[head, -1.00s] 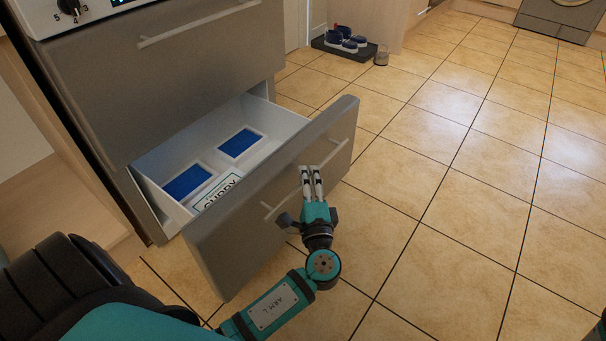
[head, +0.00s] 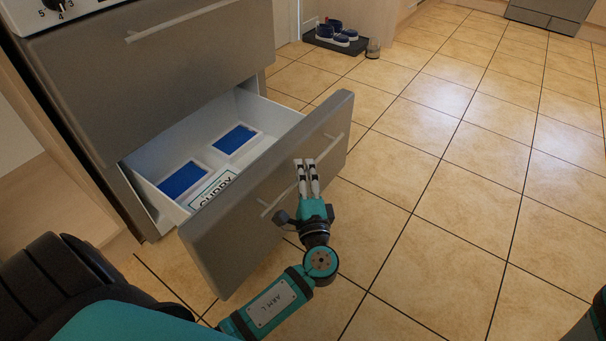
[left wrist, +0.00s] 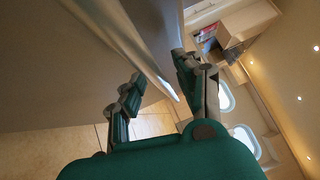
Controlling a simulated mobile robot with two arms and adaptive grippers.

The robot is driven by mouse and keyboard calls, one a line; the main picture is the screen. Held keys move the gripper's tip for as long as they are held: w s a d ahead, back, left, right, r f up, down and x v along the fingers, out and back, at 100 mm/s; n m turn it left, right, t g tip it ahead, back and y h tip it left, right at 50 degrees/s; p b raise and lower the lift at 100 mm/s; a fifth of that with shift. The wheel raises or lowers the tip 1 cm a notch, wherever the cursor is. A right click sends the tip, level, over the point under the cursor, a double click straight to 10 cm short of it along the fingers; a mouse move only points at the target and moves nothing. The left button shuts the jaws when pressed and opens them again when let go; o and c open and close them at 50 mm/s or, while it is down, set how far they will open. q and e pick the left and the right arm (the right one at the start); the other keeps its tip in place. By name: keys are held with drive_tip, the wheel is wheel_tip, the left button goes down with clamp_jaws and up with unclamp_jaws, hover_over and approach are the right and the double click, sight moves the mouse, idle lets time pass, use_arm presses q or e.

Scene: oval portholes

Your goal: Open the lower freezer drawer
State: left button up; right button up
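The lower freezer drawer (head: 230,250) is pulled well out of the grey cabinet, its inside showing from above. Its bar handle (head: 333,146) runs across the front. My left gripper (head: 307,165) is in front of the drawer face, its fingers overlapping the middle of the handle. In the left wrist view, the fingers of my left gripper (left wrist: 155,85) are spread apart, with the pale handle bar (left wrist: 160,76) between them and a gap beside the left finger. My right gripper is out of view.
Two blue-topped packs (head: 234,139) and a box marked CURRY (head: 211,190) lie in the drawer. The upper drawer (head: 150,85) above is shut. Shoes (head: 336,34) on a dark mat and a glass jar (head: 373,48) stand at the back. Tiled floor (head: 450,200) is clear to the right.

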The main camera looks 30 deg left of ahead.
use_arm(q)
drive_tip(key=v, duration=1.2)
